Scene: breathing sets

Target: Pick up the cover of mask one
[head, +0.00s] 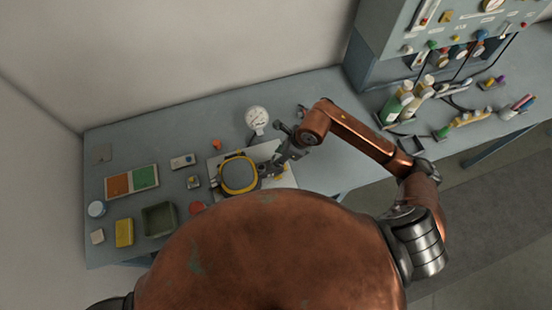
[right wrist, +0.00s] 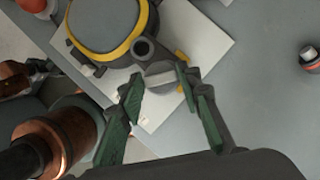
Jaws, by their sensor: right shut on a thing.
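Mask one, a mask with a grey lens (head: 238,174) and a yellow rim, lies on a white sheet (head: 275,150) on the bench. It also shows at the top of the right wrist view (right wrist: 105,25). A small grey round cover (right wrist: 160,80) with a pale bar sits at the mask's near side, just below a dark round port. My right gripper (head: 272,168) is at the mask's right side. Its green-padded fingers (right wrist: 159,82) are on either side of the cover, shut on it. I cannot tell whether the cover is apart from the mask. My left gripper is not in view.
A gauge (head: 257,117) stands behind the sheet. A green bin (head: 158,219), yellow block (head: 124,233) and orange-green tray (head: 118,185) are at the left. A grey panel (head: 415,40) with bottles (head: 395,106) stands at the right. Bench between gauge and panel is mostly clear.

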